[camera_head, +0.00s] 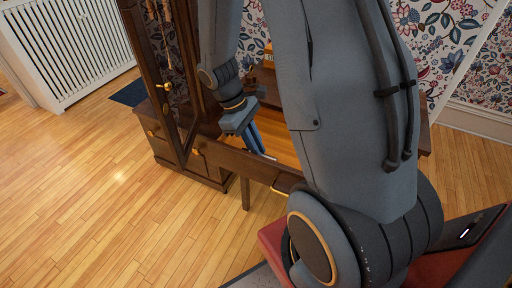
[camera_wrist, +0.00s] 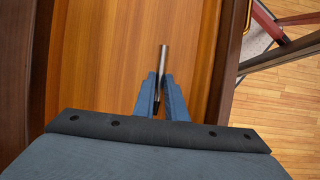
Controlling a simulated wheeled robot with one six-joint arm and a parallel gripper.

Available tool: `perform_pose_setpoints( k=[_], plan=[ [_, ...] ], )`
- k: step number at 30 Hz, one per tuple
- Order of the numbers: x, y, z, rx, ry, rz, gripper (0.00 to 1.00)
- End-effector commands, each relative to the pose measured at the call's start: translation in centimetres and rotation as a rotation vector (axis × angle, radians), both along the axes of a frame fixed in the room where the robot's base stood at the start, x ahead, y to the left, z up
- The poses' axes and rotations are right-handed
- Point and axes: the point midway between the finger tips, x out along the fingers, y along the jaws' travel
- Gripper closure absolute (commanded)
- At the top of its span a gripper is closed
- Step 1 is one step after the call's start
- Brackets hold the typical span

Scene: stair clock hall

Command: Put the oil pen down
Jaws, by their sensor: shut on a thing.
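My gripper (camera_wrist: 161,80) is shut on the oil pen (camera_wrist: 163,58), a slim rod with a silver end and a darker part between the two blue fingers. The silver end points away from the gripper, over an orange-brown wooden surface (camera_wrist: 110,60) with darker edges. I cannot tell whether the pen touches the surface. In the head view my gripper (camera_head: 256,142) points down over the wooden top (camera_head: 280,148) of a dark table. The pen cannot be made out there, and my arm hides much of the table.
A tall dark wooden clock case (camera_head: 150,60) with a glazed door stands close left of my gripper. A white radiator (camera_head: 70,45) is at the far left. A red seat or cushion (camera_head: 272,240) is at the lower middle. The wooden floor (camera_head: 80,200) at left is clear.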

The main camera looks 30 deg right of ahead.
Motion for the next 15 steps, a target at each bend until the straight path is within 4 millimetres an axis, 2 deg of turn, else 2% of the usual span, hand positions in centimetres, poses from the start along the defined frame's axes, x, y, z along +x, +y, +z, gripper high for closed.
perform_pose_setpoints(
  k=[8, 9, 11, 12, 15],
  plan=[
    [0.00, 0.02, -0.25, 0.000, 0.001, 0.001, 1.00],
    [0.01, 0.03, -0.22, 0.000, 0.000, 0.001, 0.84],
    [0.01, 0.03, -0.20, 0.000, 0.000, 0.000, 0.74],
    [0.01, 0.03, -0.20, 0.000, 0.000, 0.000, 0.70],
    [0.00, 0.01, -0.20, 0.000, 0.000, 0.000, 0.70]
  ],
)
